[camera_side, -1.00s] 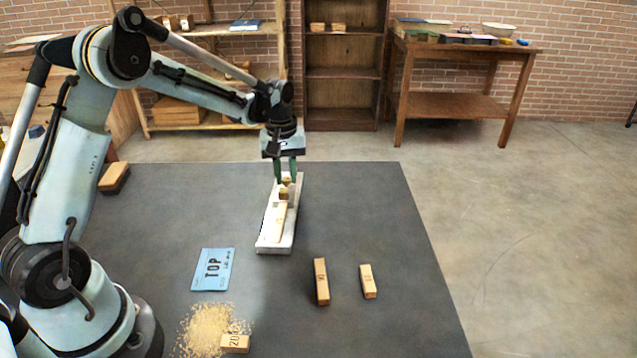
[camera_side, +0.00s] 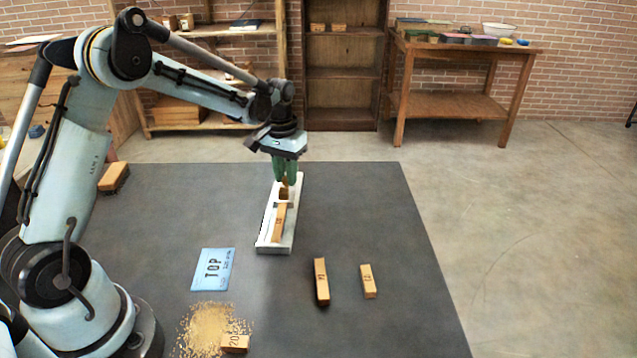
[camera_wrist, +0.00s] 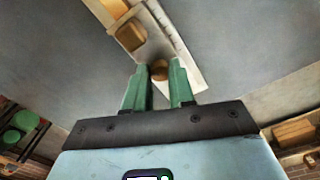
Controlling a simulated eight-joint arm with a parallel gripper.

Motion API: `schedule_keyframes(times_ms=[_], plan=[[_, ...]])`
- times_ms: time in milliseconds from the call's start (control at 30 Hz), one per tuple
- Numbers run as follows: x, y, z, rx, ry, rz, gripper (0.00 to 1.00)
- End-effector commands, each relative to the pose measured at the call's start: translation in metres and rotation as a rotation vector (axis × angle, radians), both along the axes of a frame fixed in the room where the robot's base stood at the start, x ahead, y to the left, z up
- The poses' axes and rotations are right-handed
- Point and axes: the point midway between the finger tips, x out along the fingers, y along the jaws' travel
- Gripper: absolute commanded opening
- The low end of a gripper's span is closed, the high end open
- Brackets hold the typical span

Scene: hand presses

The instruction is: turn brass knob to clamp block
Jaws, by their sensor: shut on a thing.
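The white press (camera_side: 262,246) lies lengthwise on the dark table in the side view, and part of it shows in the wrist view (camera_wrist: 188,60). A wooden block (camera_side: 279,222) lies in its near half. In the wrist view, a brown jaw-like piece (camera_wrist: 130,37) sits between the block (camera_wrist: 115,7) and the knob. The brass knob (camera_wrist: 159,70) shows between my green fingertips. My gripper (camera_side: 285,182) points down at the far end of the press and is shut on the knob. The fingers mostly hide the knob in the side view.
Two loose wooden blocks (camera_side: 321,281) (camera_side: 368,281) stand apart right of the press. A blue card marked TOP (camera_side: 212,269) lies to its left. Sawdust (camera_side: 203,325) and another block (camera_side: 235,344) are at the front. A brush (camera_side: 114,177) lies at the back left.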

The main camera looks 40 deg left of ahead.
Motion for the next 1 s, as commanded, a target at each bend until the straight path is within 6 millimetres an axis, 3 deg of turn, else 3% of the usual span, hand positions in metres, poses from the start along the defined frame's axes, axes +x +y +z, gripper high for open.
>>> schedule_keyframes(times_ms=[600,1000], plan=[[0.0001,-0.0001,0.0004,-0.001,0.002,-0.586,0.0],[0.0004,-0.0001,0.0004,-0.001,0.001,-0.888,0.0]])
